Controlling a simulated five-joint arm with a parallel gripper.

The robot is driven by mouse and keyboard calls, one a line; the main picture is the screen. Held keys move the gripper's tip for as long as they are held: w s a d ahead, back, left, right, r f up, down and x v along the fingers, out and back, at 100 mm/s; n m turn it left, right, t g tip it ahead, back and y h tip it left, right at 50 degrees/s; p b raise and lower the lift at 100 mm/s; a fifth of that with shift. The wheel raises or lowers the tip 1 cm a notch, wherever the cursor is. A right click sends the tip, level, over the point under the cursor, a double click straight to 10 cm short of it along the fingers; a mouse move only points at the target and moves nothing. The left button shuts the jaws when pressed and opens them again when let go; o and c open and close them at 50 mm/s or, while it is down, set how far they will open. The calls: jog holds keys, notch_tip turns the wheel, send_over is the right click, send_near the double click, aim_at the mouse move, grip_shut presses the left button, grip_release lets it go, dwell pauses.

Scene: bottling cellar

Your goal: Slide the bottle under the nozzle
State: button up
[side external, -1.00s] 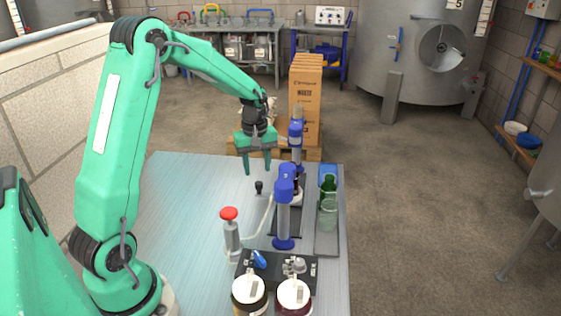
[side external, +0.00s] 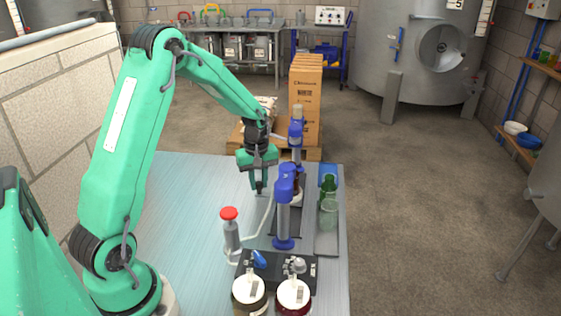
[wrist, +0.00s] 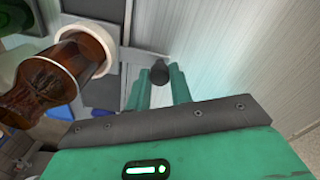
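A brown glass bottle (wrist: 45,85) shows in the wrist view, on a pale round seat (wrist: 97,42). In the side view it is mostly hidden behind a blue-capped filling column (side external: 284,210). A second blue head (side external: 296,132) stands farther back; I cannot tell which carries the nozzle. A small black knob (wrist: 160,71) stands left of the bottle's plate in the side view. My gripper (side external: 258,187) points down at the knob. In the wrist view its green fingers (wrist: 161,80) flank the knob closely on both sides and appear shut on it.
A red-topped pump (side external: 230,232) with a hose stands nearer the camera. Two white-lidded jars (side external: 272,292) are at the front. Green and clear glassware (side external: 328,205) stands on a strip at the right. The bench (side external: 190,195) left of my gripper is clear.

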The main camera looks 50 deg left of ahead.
grip_shut()
jog(key=shift+s+d, duration=3.7)
jog(key=shift+s, duration=0.05)
jog(key=o, duration=0.6)
grip_release()
jog(key=shift+o, duration=0.2)
jog(key=shift+r, duration=0.15)
